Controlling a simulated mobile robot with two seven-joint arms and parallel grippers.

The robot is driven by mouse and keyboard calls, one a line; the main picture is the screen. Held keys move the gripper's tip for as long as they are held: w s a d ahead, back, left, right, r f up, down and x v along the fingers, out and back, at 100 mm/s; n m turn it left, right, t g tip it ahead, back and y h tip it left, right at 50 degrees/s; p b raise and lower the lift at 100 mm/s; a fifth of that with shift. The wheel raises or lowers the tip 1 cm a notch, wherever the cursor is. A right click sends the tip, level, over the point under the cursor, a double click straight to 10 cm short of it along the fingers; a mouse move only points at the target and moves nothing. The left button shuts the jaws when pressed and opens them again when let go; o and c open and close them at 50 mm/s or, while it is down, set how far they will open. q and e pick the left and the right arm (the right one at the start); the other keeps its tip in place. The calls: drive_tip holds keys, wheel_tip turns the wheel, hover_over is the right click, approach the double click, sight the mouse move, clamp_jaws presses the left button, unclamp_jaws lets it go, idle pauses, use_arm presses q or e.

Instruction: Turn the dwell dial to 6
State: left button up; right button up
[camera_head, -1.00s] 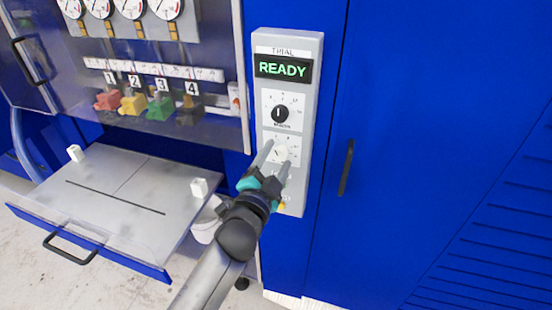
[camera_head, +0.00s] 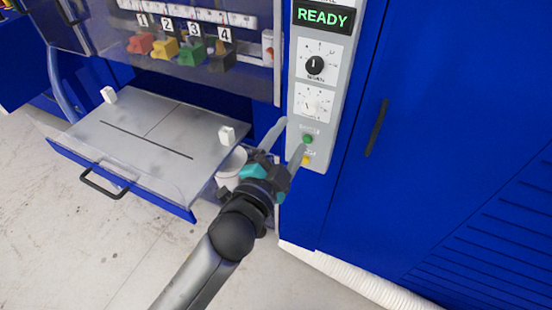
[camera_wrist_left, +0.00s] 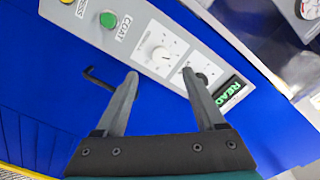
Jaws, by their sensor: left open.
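The grey control panel (camera_head: 331,120) carries two dials. The upper dial has a black knob (camera_head: 315,65) with its white mark roughly upright. The lower dial has a white knob (camera_head: 311,104); its pointer is too small to read. I cannot read which is labelled dwell. My left gripper (camera_head: 291,137) is open and empty, in front of the panel's lower left edge, below the white knob in the head view. In the left wrist view, the white knob (camera_wrist_left: 160,54) shows beyond the gap between the open fingers (camera_wrist_left: 159,76), and one fingertip partly covers the black knob (camera_wrist_left: 204,78).
A lit READY display (camera_head: 323,17) is above the dials. A green button (camera_head: 308,139) and a yellow button (camera_head: 305,160) lie below them, close to the fingers. A drawer (camera_head: 106,152) stands out at the left. A blue door with a black handle (camera_head: 376,128) is at the right.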

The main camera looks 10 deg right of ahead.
use_arm(q)
drive_tip(key=v, duration=0.6)
drive_tip(key=shift+w, duration=0.1)
idle(0.3)
drive_tip(key=s+a+f+n+g+y+b, duration=0.15)
drive_tip(key=a+f, duration=0.25)
drive_tip(key=f, duration=0.8)
drive_tip(key=s+a+f+n+g+y+b, duration=0.1)
drive_tip(key=a+f+n+g+y+b, duration=0.3)
drive_tip(key=f, duration=0.9)
drive_tip(key=s+a+f+n+y, duration=0.1)
drive_tip(key=a+f, duration=0.4)
drive_tip(key=f, duration=0.7)
drive_tip(key=s+a+f+n+g+y+b, duration=0.2)
drive_tip(key=s+a+f+n+g, duration=0.35)
drive_tip(key=s+f, duration=0.7)
drive_tip(key=s+a+f+n+g+b, duration=0.1)
drive_tip(key=s+a+f, duration=0.2)
drive_tip(key=s, duration=0.6)
drive_tip(key=s+a+f+n+g+y+b, duration=0.1)
drive_tip(key=s+a+f+g, duration=0.1)
drive_tip(key=s+f, duration=0.6)
drive_tip(key=shift+s+a+n, duration=0.3)
drive_tip(key=shift+s+a, duration=0.25)
drive_tip(key=shift+s, duration=0.15)
drive_tip(key=shift+y, duration=0.25)
drive_tip(key=shift+c, duration=0.2)
